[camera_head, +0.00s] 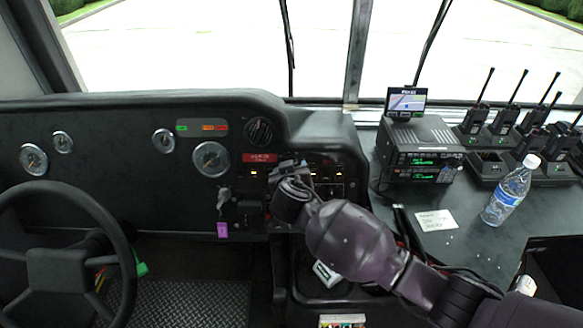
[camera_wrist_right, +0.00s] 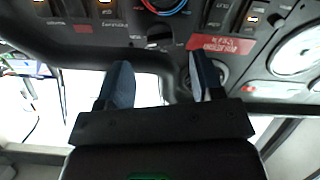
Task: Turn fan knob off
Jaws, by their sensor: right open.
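My right gripper (camera_head: 284,168) is at the dashboard's switch panel in the head view, and my wrist hides part of that panel. In the wrist view my right gripper (camera_wrist_right: 161,72) is open, with two blue-grey fingers apart and nothing seen between them. A round dial with red and blue marks (camera_wrist_right: 166,5) is cut off by the top edge, beyond the fingertips. I cannot tell whether it is the fan knob. A round black fixture (camera_head: 258,131) sits above a red label (camera_head: 260,158). My left gripper is not in view.
Lit switches (camera_head: 325,172) lie right of my wrist. A key (camera_head: 223,196) with a purple tag is at lower left, near the steering wheel (camera_head: 118,235). A radio unit (camera_head: 420,150), bottle (camera_head: 510,192) and several handheld radios stand on the right console.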

